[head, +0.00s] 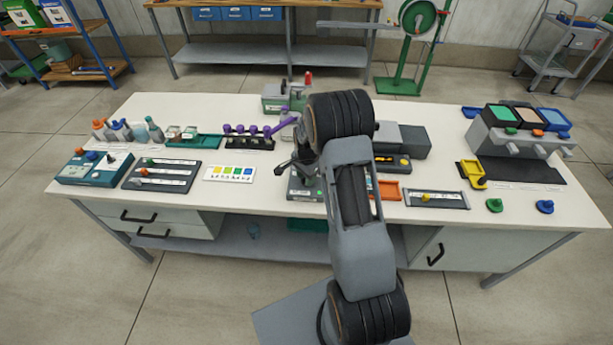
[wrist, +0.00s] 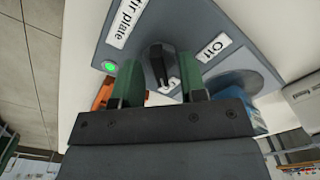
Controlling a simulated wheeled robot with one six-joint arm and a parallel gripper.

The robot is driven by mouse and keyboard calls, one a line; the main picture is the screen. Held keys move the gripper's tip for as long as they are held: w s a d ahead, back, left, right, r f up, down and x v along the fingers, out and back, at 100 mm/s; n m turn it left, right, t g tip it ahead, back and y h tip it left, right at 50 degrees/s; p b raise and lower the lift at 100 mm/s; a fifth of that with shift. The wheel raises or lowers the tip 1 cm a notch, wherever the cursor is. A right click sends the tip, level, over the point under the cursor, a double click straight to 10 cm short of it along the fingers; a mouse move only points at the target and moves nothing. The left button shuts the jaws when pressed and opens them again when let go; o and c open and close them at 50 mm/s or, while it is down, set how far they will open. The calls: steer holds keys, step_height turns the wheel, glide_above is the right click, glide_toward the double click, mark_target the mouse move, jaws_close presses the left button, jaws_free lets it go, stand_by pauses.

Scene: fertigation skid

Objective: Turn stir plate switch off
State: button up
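The stir plate unit is a grey box (wrist: 225,60) in the wrist view, with a label reading "tir plate" (wrist: 128,18) and an "Off" label (wrist: 213,47). A dark rotary switch (wrist: 158,60) with a pale pointer mark sits between the labels. A green light (wrist: 109,66) is lit beside it. My gripper (wrist: 160,72) is open, with one green-padded finger on each side of the switch. Gaps show beside the knob; I cannot tell whether either finger touches it. In the head view the stir plate (head: 303,190) is partly hidden by my arm.
A rack with purple-topped items (head: 240,143) stands behind left. A grey box (head: 412,142) stands behind right.

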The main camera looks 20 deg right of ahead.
jaws_close()
steer(key=shift+n+b, duration=0.3)
steer(key=n+b, duration=0.1)
steer(key=n, duration=0.2)
steer(key=shift+f+b, duration=0.1)
steer(key=shift+b, duration=0.3)
steer(key=n+b, duration=0.2)
steer(key=n, duration=0.3)
steer(key=shift+n, duration=0.3)
steer(key=n+b, duration=0.1)
steer(key=n, duration=0.3)
steer(key=shift+n+b, duration=0.55)
steer(key=shift+n, duration=1.95)
